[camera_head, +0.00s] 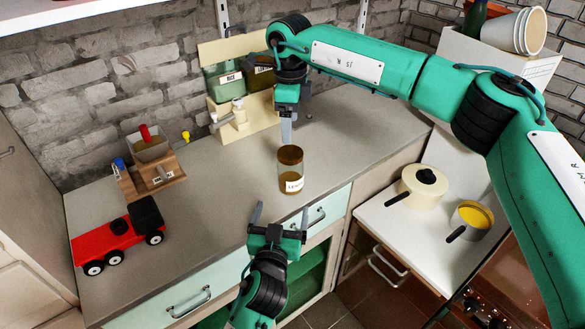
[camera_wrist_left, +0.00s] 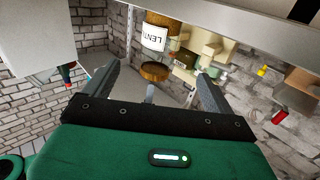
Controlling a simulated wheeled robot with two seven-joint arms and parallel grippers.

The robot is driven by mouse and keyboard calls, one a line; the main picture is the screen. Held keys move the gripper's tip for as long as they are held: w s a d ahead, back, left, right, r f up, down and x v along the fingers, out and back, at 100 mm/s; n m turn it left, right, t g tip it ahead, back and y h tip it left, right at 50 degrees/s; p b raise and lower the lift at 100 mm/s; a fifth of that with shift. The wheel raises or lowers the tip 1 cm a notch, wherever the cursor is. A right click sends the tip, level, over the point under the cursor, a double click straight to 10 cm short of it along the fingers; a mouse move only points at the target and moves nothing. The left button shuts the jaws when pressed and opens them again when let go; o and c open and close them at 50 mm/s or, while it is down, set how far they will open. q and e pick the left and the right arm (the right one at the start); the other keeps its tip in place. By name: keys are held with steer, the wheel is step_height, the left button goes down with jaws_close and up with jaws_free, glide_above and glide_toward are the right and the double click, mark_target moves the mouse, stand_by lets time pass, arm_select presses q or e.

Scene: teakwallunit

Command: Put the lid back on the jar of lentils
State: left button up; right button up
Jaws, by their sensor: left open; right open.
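The jar of lentils (camera_head: 291,171) stands upright on the grey counter near its front edge, clear glass with brown contents low down and a white label. It shows upside down in the left wrist view (camera_wrist_left: 153,38).
A red toy truck (camera_head: 118,236) and a wooden box (camera_head: 150,178) stand on the left of the counter. A cream rack with canisters (camera_head: 224,84) is behind. A pot (camera_head: 423,188) and a pan (camera_head: 471,219) are at right. Counter left of the jar is clear.

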mark_target(289, 180)
steer(key=shift+s+r, duration=0.1)
steer(key=shift+r, duration=0.05)
arm_select(q)
steer(key=shift+s+r, duration=0.1)
steer(key=w, duration=0.4)
steer(key=w+d, duration=0.1)
steer(key=w, duration=0.4)
steer(key=w+d, duration=0.1)
steer(key=w, duration=0.3)
steer(key=shift+w, duration=0.4)
